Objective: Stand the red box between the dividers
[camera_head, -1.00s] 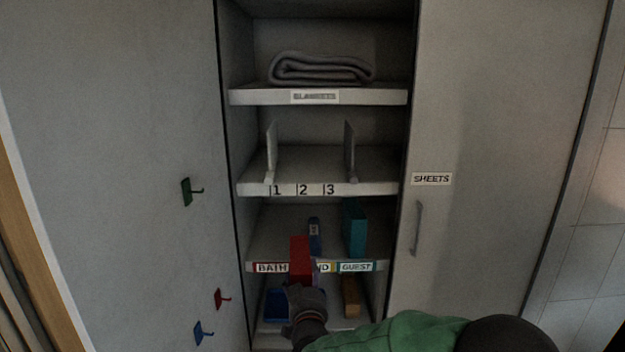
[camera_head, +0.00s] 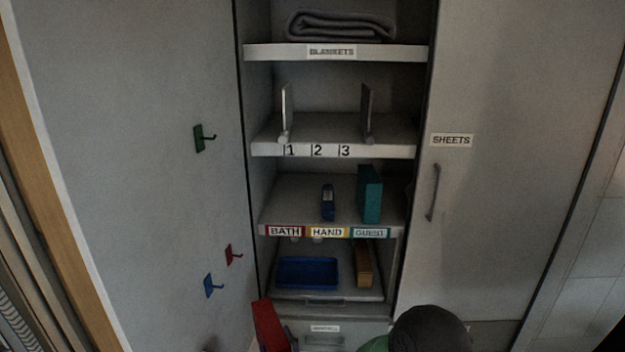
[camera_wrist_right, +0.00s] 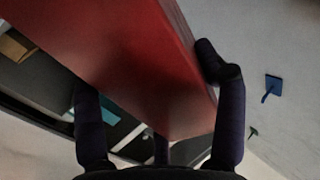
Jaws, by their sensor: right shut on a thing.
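The red box (camera_head: 268,325) is at the bottom edge of the head view, tilted and in front of the cupboard. My right gripper (camera_wrist_right: 150,78) is shut on the red box, which fills much of the wrist view (camera_wrist_right: 130,60); dark fingers lie on both sides of it. In the head view the gripper is mostly cut off. The left divider (camera_head: 286,112) and the right divider (camera_head: 367,112) stand upright on the shelf (camera_head: 330,150) marked 1, 2, 3. The space between them is empty. My left gripper is not in view.
The shelf below holds a small blue item (camera_head: 328,203) and a teal box (camera_head: 369,195). Lower down are a blue tray (camera_head: 307,272) and an orange-brown box (camera_head: 363,264). A folded blanket (camera_head: 340,25) lies above. Green (camera_head: 204,138), red (camera_head: 233,255) and blue (camera_head: 213,285) hooks stick out on the left panel.

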